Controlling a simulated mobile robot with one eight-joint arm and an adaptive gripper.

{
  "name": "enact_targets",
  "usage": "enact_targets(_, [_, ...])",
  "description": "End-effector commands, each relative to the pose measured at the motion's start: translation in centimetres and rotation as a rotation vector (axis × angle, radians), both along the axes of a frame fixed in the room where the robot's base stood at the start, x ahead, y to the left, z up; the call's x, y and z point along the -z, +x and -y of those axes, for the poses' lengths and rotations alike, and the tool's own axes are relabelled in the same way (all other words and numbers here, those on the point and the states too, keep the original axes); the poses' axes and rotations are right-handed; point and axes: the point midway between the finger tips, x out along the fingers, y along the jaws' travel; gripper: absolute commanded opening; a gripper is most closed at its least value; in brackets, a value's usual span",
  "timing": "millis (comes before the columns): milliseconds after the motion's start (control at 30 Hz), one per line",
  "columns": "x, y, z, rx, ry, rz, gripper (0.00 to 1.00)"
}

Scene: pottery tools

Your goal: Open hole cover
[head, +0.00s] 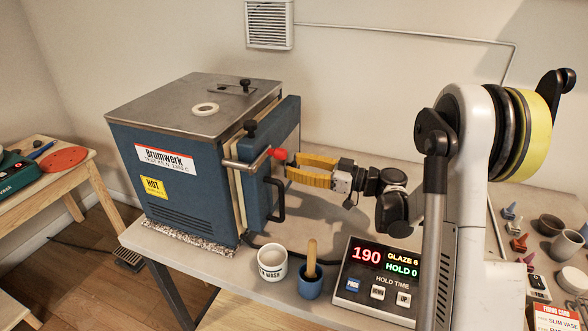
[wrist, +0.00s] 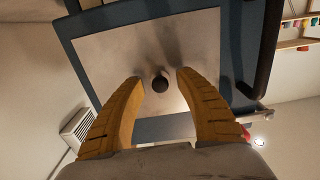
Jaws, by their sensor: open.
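The blue kiln (head: 175,165) stands on the table with its door (head: 285,125) shut or nearly so; I cannot tell which. In the wrist view, the door's face holds a steel plate (wrist: 110,52) with a round black knob (wrist: 160,84) near its middle, probably the hole cover; this face is hidden in the head view. My gripper (head: 292,166) is level with the door and faces it. In the wrist view, its yellow fingers (wrist: 158,78) are open, one on each side of the knob with gaps. I cannot tell how deep they reach.
A latch bar with a red end (head: 279,154) and a black handle (head: 277,200) are close to my gripper. A white ring (head: 205,109) and a small black-knobbed plate (head: 237,88) are on the kiln top. A cup (head: 272,264), a blue pot (head: 310,284) and a controller (head: 380,280) stand below.

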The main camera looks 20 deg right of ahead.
Motion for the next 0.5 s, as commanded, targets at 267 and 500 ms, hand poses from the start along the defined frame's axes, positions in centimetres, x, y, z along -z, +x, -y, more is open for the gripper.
enact_targets(267, [-0.04, 0.29, -0.45, 0.000, 0.000, 0.000, 0.41])
enact_targets(500, [-0.04, 0.28, -0.42, 0.000, 0.000, 0.000, 0.00])
